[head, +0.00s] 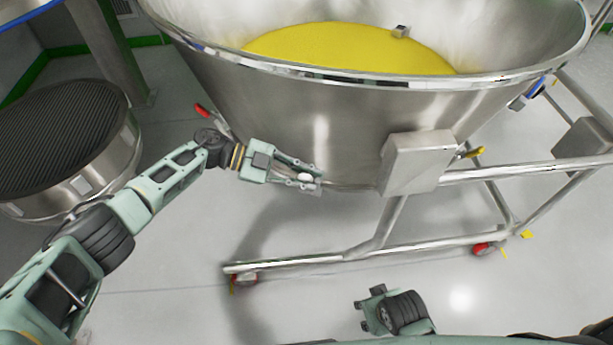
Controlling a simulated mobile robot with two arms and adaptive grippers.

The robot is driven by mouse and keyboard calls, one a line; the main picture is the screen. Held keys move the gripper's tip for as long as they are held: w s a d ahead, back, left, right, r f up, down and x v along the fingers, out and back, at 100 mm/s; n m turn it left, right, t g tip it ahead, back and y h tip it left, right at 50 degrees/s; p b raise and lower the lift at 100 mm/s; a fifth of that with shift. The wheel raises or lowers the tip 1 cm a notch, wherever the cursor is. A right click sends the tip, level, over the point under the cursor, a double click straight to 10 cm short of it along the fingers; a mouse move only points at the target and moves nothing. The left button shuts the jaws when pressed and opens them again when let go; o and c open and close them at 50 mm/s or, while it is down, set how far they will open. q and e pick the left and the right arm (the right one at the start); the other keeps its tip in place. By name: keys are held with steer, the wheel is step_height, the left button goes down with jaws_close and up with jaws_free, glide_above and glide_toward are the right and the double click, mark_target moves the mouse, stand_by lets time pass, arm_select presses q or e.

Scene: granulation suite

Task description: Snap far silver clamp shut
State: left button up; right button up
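A small silver block (401,31) sits inside the large steel bowl (300,120), at the far side of the yellow contents; I cannot tell whether it is the far silver clamp. A blue-handled fitting (527,94) is on the bowl's outer right side. My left gripper (318,180) is in front of the bowl's lower wall, with its fingers apart. A small white rounded thing (305,177) shows between the fingers; I cannot tell whether they touch it. My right gripper (368,311) is low in the picture, over the floor, and its finger state is unclear.
The bowl stands on a tubular steel frame (330,262) with red-marked castors. A grey box (416,162) is fixed to the bowl's front. A ribbed dark-topped drum (65,120) stands at the left. The floor (170,290) is clear at the lower left.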

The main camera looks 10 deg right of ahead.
arm_select(q)
steer(key=o, duration=0.4)
steer(key=shift+s+a+f, duration=0.1)
steer(key=shift+f, duration=0.15)
steer(key=shift+c, duration=0.2)
steer(key=shift+o, duration=0.2)
steer(key=shift+r, duration=0.15)
steer(key=shift+r, duration=0.1)
steer(key=v, duration=1.1)
steer(key=shift+a, duration=0.4)
steer(key=shift+r, duration=0.1)
